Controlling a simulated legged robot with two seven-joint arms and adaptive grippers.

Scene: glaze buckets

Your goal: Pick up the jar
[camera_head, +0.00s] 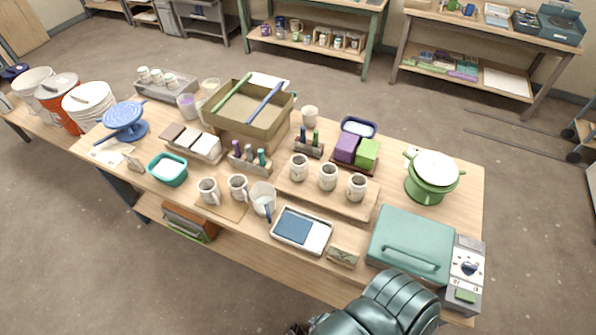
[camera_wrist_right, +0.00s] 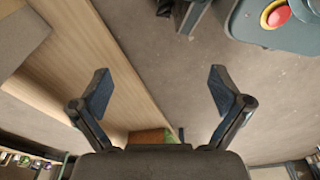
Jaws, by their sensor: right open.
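Several vessels in the head view could be the jar, and I cannot tell which one is meant. Three pale speckled vessels stand upright on a wooden board: a left one (camera_head: 299,167), a middle one (camera_head: 328,177) and a right one (camera_head: 356,187). Small white-lidded jars (camera_head: 157,76) stand in a grey rack at the table's far left. My right gripper (camera_wrist_right: 160,92) is open and empty in the wrist view, over floor beside the table edge, with no jar between its fingers. In the head view my right arm shows at the bottom, clear of the vessels. My left gripper is out of view.
The wooden table (camera_head: 405,213) is crowded. A teal case (camera_head: 410,243) and a grey control box (camera_head: 466,270) stand at its near right corner. A green pot (camera_head: 430,178) stands behind them. A white tray (camera_head: 302,231) and handled mugs (camera_head: 209,191) line the front.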

